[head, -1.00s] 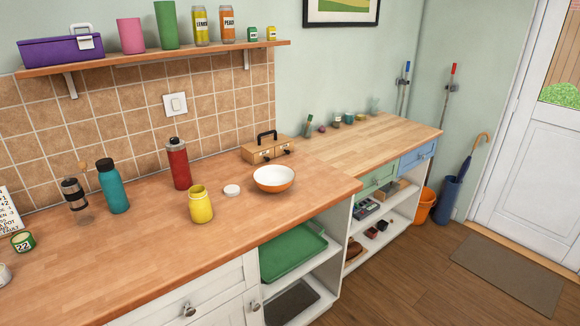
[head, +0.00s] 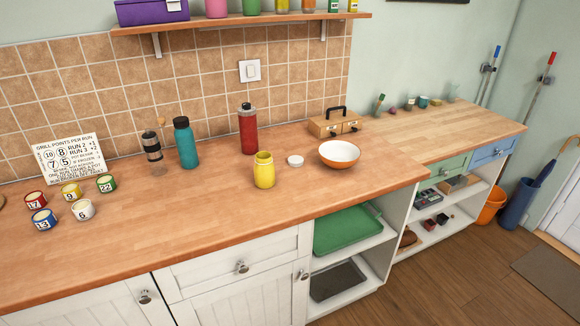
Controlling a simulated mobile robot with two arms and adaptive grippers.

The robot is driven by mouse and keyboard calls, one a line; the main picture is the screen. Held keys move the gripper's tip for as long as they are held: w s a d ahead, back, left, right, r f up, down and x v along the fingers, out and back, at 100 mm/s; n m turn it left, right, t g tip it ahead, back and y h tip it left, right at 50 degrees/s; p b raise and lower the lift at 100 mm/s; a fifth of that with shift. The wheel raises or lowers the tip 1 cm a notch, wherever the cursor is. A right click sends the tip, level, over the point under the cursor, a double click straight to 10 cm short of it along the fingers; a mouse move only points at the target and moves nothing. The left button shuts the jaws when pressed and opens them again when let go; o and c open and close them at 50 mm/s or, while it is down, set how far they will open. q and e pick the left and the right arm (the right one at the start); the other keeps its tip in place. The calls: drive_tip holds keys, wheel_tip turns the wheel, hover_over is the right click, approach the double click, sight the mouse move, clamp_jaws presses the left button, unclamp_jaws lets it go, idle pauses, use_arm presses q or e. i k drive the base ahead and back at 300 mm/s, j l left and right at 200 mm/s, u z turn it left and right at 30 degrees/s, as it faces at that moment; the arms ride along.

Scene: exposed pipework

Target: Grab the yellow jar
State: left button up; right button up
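The yellow jar (head: 264,171) stands upright on the wooden counter (head: 190,225), near its middle. Its top looks open, with no lid on it. A small white round lid-like disc (head: 295,161) lies on the counter just right of the jar. A red bottle (head: 248,130) stands behind the jar, slightly to the left. An orange and white bowl (head: 339,154) sits to the right, apart from the jar. Neither of my grippers shows in the head view.
A teal bottle (head: 186,144) and a dark cylinder (head: 151,146) stand left of the jar. Several numbered cups (head: 83,210) sit before a score sign (head: 74,160) at far left. A wooden box (head: 334,124) is behind the bowl. The counter in front of the jar is clear.

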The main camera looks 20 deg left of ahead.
sight(263, 169)
drive_tip(key=j, duration=0.75)
drive_tip(key=k+j+z, duration=0.15)
drive_tip(key=j, duration=0.65)
